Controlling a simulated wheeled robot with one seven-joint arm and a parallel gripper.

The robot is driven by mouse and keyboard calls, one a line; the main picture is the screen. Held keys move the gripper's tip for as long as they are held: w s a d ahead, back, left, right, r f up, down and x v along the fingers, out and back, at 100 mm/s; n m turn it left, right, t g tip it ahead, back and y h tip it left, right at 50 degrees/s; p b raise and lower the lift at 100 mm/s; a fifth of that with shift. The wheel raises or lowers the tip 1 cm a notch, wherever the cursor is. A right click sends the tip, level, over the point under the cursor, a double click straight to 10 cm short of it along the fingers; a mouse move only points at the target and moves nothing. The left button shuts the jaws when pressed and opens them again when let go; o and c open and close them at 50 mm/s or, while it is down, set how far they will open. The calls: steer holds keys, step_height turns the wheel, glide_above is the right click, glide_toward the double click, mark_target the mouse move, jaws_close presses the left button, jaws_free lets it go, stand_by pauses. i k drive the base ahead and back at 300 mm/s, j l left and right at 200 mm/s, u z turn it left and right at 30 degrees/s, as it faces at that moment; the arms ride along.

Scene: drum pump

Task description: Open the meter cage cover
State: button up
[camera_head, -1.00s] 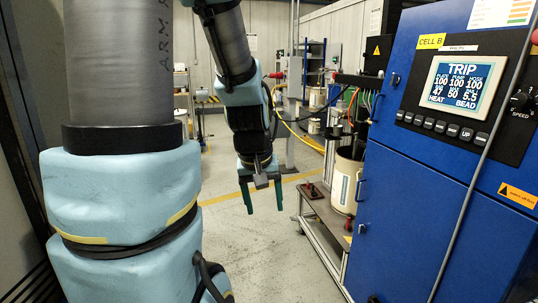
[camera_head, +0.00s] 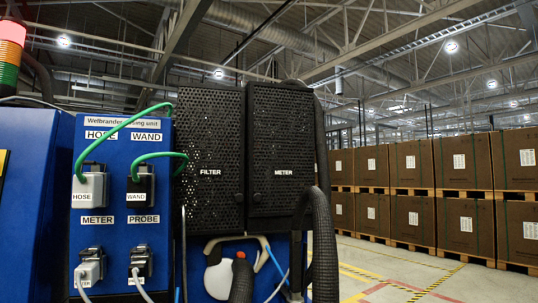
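The meter cage cover (camera_head: 281,142) is a black perforated panel with a white METER label, on the upper part of the blue unit in the head view. It appears closed. A small latch or knob sits low on its left edge. The similar filter cover (camera_head: 208,145), labelled FILTER, is directly to its left and also appears closed. A thick black corrugated hose (camera_head: 321,235) passes in front of the meter cover's lower right corner and hides part of it. My gripper is not in view.
The blue connector panel (camera_head: 123,235) at left has HOSE, WAND, METER and PROBE plugs with green and grey cables. Below the covers are a white-and-orange part (camera_head: 222,272) and another hose. Stacked brown boxes (camera_head: 464,165) stand at right, with open floor before them.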

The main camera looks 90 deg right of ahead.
mark_target(281, 148)
steer(key=l+z, duration=0.1)
steer(key=z, duration=0.3)
steer(key=l+z, duration=0.1)
steer(key=z, duration=0.3)
steer(key=l+z, duration=0.1)
steer(key=z, duration=0.3)
steer(key=l+z, duration=0.1)
steer(key=z, duration=0.3)
steer(key=i+l+z, duration=0.1)
steer(key=l, duration=0.15)
